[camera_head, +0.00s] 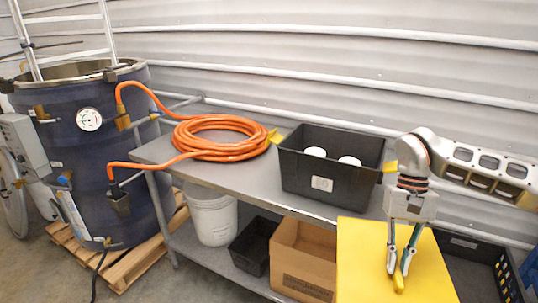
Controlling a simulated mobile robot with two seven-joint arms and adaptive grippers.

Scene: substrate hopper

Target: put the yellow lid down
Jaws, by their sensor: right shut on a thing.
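The yellow lid (362,262) is a flat, bright yellow panel at the lower right, its lower part cut off by the picture's bottom edge. My right gripper (398,278) reaches down in front of it, its two fingers shut on a small yellow part of the lid, likely a handle. The lid hides part of the bench's front right and what lies behind it. I cannot tell whether its underside touches anything. My left gripper is out of view.
A grey bench (247,182) carries a coiled orange hose (218,152) and a black bin (322,187) with white items. Below are a white bucket (211,216), a small black bin (252,246) and a cardboard box (303,255). A black crate (468,243) stands right. A blue drum (100,165) stands left.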

